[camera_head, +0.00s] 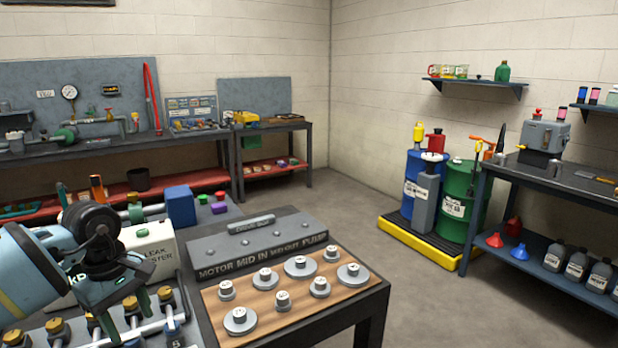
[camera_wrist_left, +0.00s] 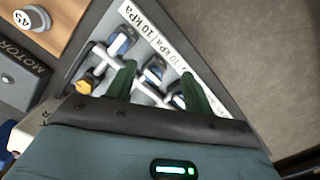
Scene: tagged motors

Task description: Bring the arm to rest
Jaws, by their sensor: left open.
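My left arm comes in from the left in the head view. Its gripper (camera_head: 127,314) points down over a rack of fittings (camera_head: 60,328) with brass and blue caps. In the left wrist view the two green fingers of the gripper (camera_wrist_left: 161,76) are apart. Caps and pipes of the rack, with a white "10 kPa" label strip (camera_wrist_left: 165,40), show between and beyond them. I see nothing held. Whether the fingers touch the fittings I cannot tell. My right gripper is not in view.
Several grey tagged motors (camera_head: 299,267) stand on a wooden board (camera_head: 273,318) right of the gripper. Behind are a grey lettered block (camera_head: 255,240), a white leak tester box (camera_head: 150,246) and a blue block (camera_head: 180,206). Open floor (camera_head: 430,295) lies right of the table.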

